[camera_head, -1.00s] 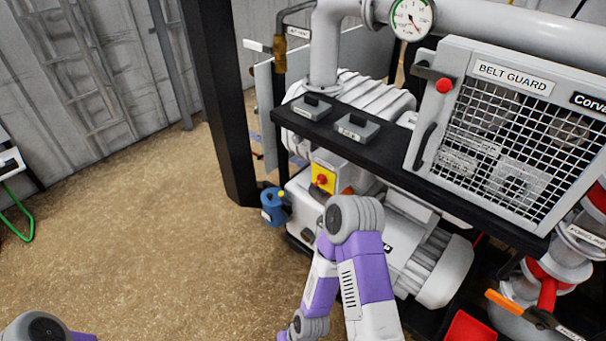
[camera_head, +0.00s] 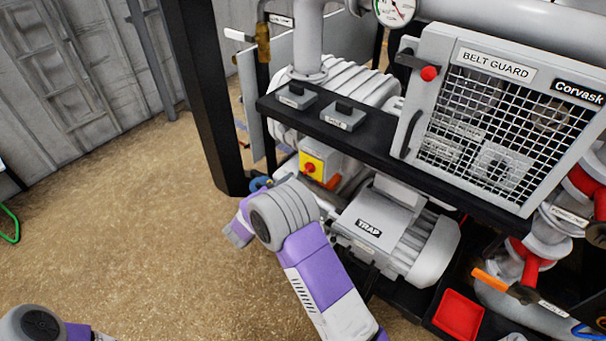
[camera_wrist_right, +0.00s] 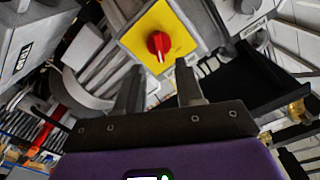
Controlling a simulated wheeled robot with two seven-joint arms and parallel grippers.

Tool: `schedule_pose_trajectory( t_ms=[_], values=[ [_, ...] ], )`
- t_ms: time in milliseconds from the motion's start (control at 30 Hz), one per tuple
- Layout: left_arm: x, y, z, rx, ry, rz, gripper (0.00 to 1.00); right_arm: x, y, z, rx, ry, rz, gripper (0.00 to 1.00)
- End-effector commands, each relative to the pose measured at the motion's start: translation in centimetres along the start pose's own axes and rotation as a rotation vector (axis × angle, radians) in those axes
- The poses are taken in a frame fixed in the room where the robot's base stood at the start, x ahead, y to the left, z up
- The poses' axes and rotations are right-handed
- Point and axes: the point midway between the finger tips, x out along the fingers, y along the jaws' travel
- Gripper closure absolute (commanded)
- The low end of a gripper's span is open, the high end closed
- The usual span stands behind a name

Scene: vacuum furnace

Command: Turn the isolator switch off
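The isolator switch is a red rotary knob (camera_head: 309,168) on a yellow plate (camera_head: 317,159), on a pale box below the black shelf. In the right wrist view the red knob (camera_wrist_right: 158,46) sits on the tilted yellow plate (camera_wrist_right: 180,25), above the fingertips. My right gripper (camera_wrist_right: 158,78) is open and empty; its two fingers stand apart, pointing towards the plate, with the knob beyond the gap. I see no contact. In the head view my right arm comes up from the bottom and its fingers are hidden. My left gripper is out of view.
The black shelf (camera_head: 385,152) with two small labelled boxes overhangs the switch area. The belt guard (camera_head: 500,120) is at right, the motor labelled TRAP (camera_head: 368,228) below. A black post (camera_head: 208,100) stands at left. The floor (camera_head: 120,230) at left is clear.

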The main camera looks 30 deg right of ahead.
Motion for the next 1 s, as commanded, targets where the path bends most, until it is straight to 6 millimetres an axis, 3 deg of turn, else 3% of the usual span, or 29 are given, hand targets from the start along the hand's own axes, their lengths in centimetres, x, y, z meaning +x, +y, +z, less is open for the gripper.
schedule_pose_trajectory(
  t_ms=[300,700,933,1000],
  values=[
    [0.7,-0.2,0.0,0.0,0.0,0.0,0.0,4.8,0.1,0.1,-0.001,-0.002,0.001,0.63],
    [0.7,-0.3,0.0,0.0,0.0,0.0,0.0,5.7,0.1,0.1,-0.003,-0.004,-0.002,0.63],
    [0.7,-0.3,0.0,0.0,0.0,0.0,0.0,5.7,0.1,0.1,-0.003,-0.004,-0.002,0.98],
    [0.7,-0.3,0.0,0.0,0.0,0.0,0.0,5.6,0.1,0.1,-0.003,-0.004,-0.002,1.0]
  ],
)
